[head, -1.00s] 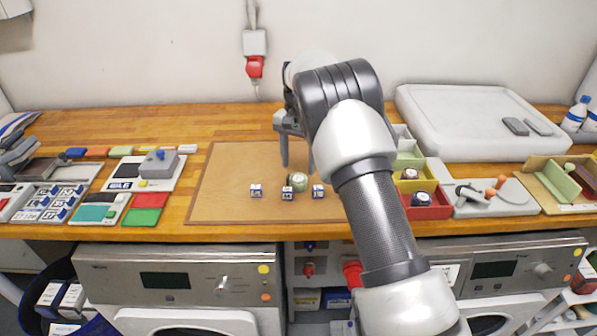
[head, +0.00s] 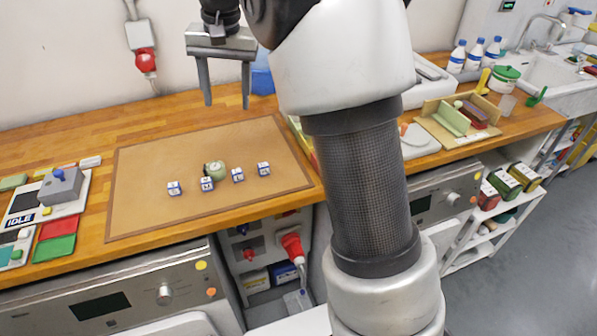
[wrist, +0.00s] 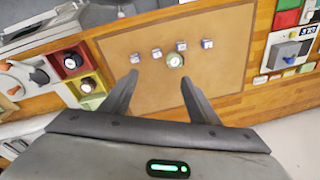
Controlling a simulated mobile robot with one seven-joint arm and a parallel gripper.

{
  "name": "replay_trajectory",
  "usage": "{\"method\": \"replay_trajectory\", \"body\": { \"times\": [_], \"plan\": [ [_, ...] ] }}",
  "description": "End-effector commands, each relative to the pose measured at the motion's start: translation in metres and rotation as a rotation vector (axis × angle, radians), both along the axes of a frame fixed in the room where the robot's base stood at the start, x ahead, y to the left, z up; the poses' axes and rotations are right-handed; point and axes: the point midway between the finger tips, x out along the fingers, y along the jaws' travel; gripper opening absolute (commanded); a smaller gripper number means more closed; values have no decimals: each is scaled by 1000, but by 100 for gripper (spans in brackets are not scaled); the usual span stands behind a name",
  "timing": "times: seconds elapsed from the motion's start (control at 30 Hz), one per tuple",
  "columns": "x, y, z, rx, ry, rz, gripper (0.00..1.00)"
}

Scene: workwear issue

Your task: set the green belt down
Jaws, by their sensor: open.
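The green belt (head: 215,171) is a pale green roll lying on the brown mat (head: 140,205), just behind a row of small white-and-blue tags. It also shows in the wrist view (wrist: 175,60), with nothing gripping it. My gripper (head: 227,104) is open and empty. It hangs above the back part of the mat, clear of the belt.
Several tags, one of them this tag (head: 174,188), stand in front of and beside the belt. A grey device (head: 62,188) and red and green pads (head: 57,240) lie left of the mat. A divided tray (head: 432,130) stands to the right. The mat's left part is clear.

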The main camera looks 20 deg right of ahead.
Motion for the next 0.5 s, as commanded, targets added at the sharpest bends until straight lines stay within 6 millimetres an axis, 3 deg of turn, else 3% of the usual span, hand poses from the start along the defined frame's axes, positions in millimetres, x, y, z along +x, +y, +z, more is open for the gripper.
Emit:
{"method": "replay_trajectory", "body": {
  "times": [0.03, 0.1, 0.23, 0.4, 0.5],
  "plan": [
    [-26, -9, 20, 6, -34, 19, 55],
    [-60, -20, 37, 4, -76, 57, 55],
    [-127, -36, 54, -15, -159, 130, 55],
    [-213, -50, 48, -74, -260, 227, 55],
    [-252, -56, 34, -117, -304, 275, 55]
  ]
}}
